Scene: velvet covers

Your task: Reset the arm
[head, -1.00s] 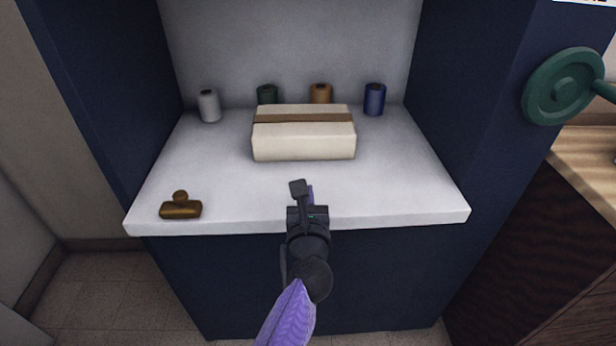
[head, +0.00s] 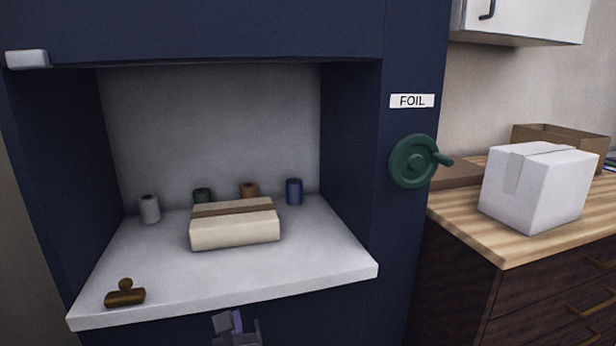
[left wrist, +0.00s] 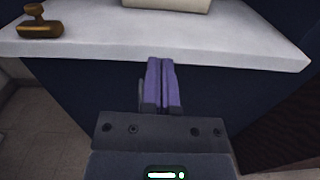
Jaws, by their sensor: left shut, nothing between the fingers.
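My left gripper (head: 235,322) shows at the bottom edge of the head view, in front of the white shelf (head: 330,262) and below its front edge. In the left wrist view its two purple fingers (left wrist: 162,84) lie together, shut and empty, just short of the shelf front. The rest of my left arm is out of the head view. My right gripper is in neither view.
A cream box with a brown band (head: 235,228) lies on the shelf, with several thread spools behind it. A brass stamp (head: 125,293) stands at the front left. A green handwheel (head: 413,162) sticks out under a FOIL label (head: 412,101). A white box (head: 537,187) stands on the wooden counter (head: 468,226).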

